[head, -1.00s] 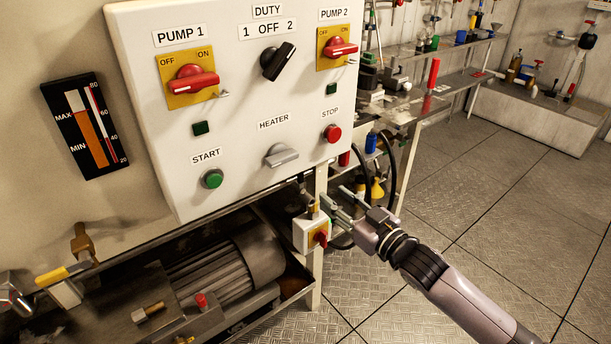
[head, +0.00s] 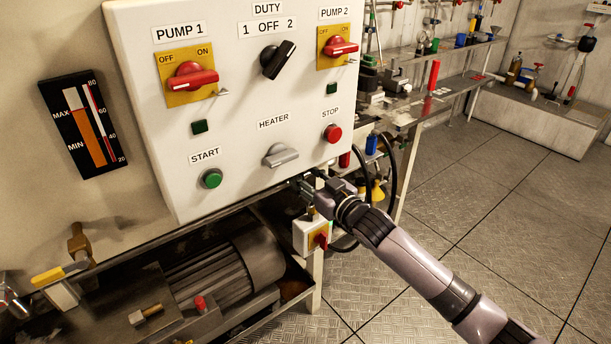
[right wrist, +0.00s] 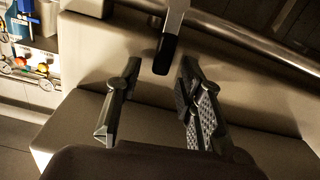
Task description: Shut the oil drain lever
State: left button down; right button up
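In the right wrist view, a flat metal lever (right wrist: 174,22) with a black tip hangs down from the top edge. It may be the oil drain lever; no label on it shows. My right gripper (right wrist: 158,82) is open, one finger on each side of the black tip, with gaps visible on both sides. In the head view my right gripper (head: 306,187) is just under the lower right corner of the control panel, and the lever there is hidden or too small to tell. My left gripper is not in view.
The white control panel (head: 240,120) is close above my right gripper. A small white box with a red switch (head: 320,240) is just below it. A motor (head: 225,270) and a yellow-handled valve (head: 50,276) are at lower left. Free floor (head: 480,220) lies to the right.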

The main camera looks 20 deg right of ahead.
grip_shut()
dwell(0.3)
dwell(0.5)
